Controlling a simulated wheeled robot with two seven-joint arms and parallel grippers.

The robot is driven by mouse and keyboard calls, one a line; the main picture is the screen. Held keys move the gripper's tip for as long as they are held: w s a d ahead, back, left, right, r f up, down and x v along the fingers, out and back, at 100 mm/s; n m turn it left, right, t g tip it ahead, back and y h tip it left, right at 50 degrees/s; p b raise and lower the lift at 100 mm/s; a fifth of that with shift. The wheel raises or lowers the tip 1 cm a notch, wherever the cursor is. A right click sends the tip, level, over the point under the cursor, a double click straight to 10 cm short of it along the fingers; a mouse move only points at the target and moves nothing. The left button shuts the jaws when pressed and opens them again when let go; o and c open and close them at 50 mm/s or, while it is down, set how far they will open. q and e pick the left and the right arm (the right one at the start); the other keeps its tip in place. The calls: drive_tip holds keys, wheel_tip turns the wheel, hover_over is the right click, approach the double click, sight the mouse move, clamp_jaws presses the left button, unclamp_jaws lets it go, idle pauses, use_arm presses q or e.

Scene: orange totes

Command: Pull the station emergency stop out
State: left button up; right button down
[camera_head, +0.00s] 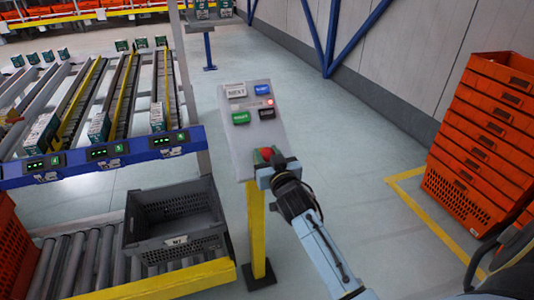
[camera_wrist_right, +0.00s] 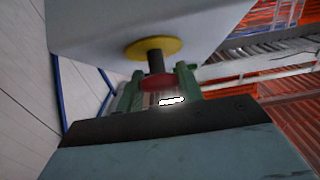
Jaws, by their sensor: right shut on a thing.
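The emergency stop (camera_wrist_right: 156,80) is a red button on a dark stem with a yellow disc behind it, on the underside of the picture's pale panel in the right wrist view. In the head view its red top (camera_head: 265,152) shows at the lower end of the grey control panel (camera_head: 238,155). My right gripper (camera_head: 265,168) is at the button; in the right wrist view its two green fingers (camera_wrist_right: 162,88) stand on either side of the red head, shut on it. A length of dark stem shows between head and disc. My left gripper is not in view.
The panel has NEXT, blue, green and black buttons above the stop and stands on a yellow post (camera_head: 257,230). A grey tote (camera_head: 180,222) sits on the roller conveyor to the left. Orange totes (camera_head: 485,140) are stacked at right. Open floor lies between.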

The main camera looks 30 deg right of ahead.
drive_tip(key=c, duration=0.9)
unclamp_jaws()
drive_tip(key=shift+s+r, duration=0.15)
drive_tip(key=shift+r, duration=0.05)
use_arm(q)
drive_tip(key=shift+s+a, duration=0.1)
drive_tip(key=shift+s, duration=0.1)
use_arm(e)
drive_tip(key=shift+f, duration=0.1)
drive_tip(key=shift+s+a, duration=0.15)
drive_tip(key=shift+s, duration=0.25)
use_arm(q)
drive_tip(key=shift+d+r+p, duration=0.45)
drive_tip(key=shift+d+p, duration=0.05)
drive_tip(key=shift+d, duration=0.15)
use_arm(e)
drive_tip(key=v, duration=1.2)
drive_tip(key=shift+s, duration=0.25)
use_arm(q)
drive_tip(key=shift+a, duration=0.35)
